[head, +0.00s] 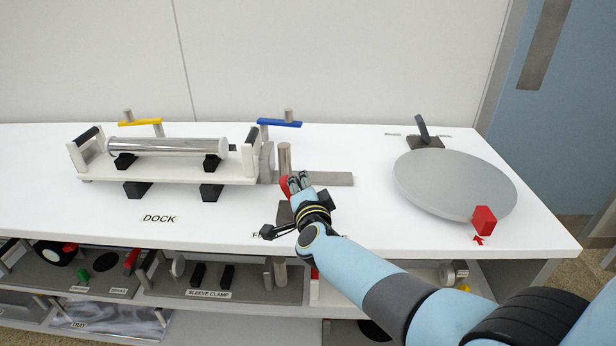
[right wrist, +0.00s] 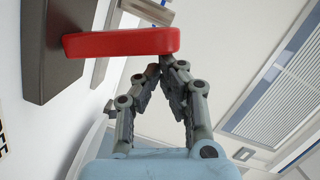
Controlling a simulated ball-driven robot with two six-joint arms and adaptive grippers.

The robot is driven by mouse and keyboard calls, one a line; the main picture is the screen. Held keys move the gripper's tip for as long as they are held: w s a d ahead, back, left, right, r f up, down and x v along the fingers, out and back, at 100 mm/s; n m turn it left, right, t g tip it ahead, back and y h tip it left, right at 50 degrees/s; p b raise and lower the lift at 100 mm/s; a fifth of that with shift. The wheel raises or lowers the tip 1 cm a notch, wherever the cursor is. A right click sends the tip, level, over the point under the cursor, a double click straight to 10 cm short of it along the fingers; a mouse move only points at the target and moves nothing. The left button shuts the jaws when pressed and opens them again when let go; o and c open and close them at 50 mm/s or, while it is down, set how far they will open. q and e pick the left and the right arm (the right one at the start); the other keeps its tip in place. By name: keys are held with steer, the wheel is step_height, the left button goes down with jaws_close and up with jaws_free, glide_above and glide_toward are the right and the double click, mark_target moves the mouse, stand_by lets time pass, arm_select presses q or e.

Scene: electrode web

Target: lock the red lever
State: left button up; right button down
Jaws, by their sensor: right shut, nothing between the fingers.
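The red lever (right wrist: 120,42) is a flat red bar on a grey upright plate (right wrist: 52,50) in the right wrist view. It runs across the top, just beyond my fingertips. In the head view only a small part of the red lever (head: 284,186) shows at the left of my right gripper (head: 296,180), which hides the rest. My right gripper also shows in the right wrist view (right wrist: 162,66), its fingertips together and empty, close to the lever's underside. I cannot tell whether they touch it. My left gripper is not in view.
A silver roller (head: 165,145) lies on a white cradle (head: 110,172) at the left. A yellow lever (head: 140,122) and a blue lever (head: 280,123) stand behind. A grey disc (head: 450,182) and red block (head: 484,219) are at the right. Shelves below hold several parts.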

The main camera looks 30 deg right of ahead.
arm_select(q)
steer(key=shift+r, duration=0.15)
arm_select(e)
steer(key=shift+w+a, duration=0.2)
steer(key=shift+a, duration=0.1)
stand_by(0.4)
